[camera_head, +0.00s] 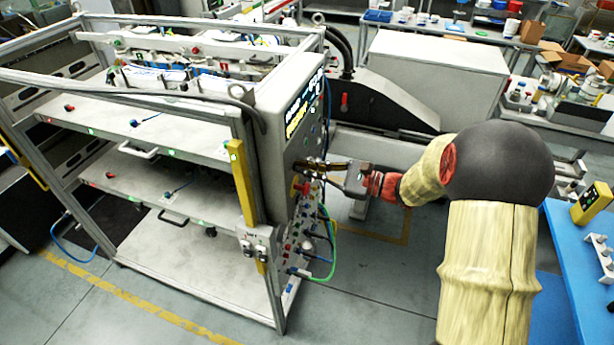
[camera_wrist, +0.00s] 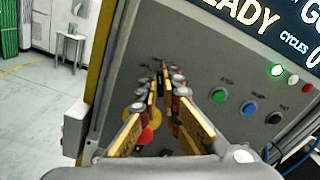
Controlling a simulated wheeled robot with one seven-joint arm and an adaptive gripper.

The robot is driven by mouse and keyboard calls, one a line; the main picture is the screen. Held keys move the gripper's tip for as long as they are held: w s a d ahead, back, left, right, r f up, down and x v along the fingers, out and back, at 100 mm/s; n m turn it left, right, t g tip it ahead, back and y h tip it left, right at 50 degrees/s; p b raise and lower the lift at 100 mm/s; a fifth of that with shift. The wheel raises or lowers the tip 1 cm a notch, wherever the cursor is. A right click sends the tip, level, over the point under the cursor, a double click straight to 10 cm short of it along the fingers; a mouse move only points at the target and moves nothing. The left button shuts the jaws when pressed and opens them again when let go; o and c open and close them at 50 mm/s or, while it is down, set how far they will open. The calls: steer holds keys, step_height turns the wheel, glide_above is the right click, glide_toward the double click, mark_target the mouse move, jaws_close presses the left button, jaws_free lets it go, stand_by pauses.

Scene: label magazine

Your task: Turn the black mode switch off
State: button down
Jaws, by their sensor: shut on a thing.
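My gripper (camera_head: 303,165) reaches from the right to the front of the grey control panel (camera_head: 283,120). In the wrist view my gripper (camera_wrist: 165,72) has its fingertips close together at the panel face. They are shut on the black mode switch, which they mostly hide. Its position cannot be read. Small labels show beside the fingertips.
Beside the fingers is a red stop button on yellow (camera_wrist: 146,134), partly covered. To the right are a green button (camera_wrist: 220,95), a blue button (camera_wrist: 248,108) and a black button (camera_wrist: 274,118). Cables (camera_head: 328,235) hang below. A blue table (camera_head: 572,255) stands at the right.

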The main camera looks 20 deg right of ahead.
steer(key=n+b, duration=0.2)
steer(key=b, duration=0.1)
steer(key=f+n+b, duration=0.1)
steer(key=n+b, duration=0.1)
steer(key=b, duration=0.1)
steer(key=shift+s+n, duration=0.15)
steer(key=shift+n, duration=0.15)
steer(key=n+b, duration=0.3)
steer(key=b, duration=0.2)
steer(key=shift+s+a+r+n+b, duration=0.1)
steer(key=shift+a+n+b, duration=0.05)
steer(key=shift+n+b, duration=0.2)
steer(key=shift+r, duration=0.1)
steer(key=c, duration=2)
jaws_free()
steer(key=v, duration=1.2)
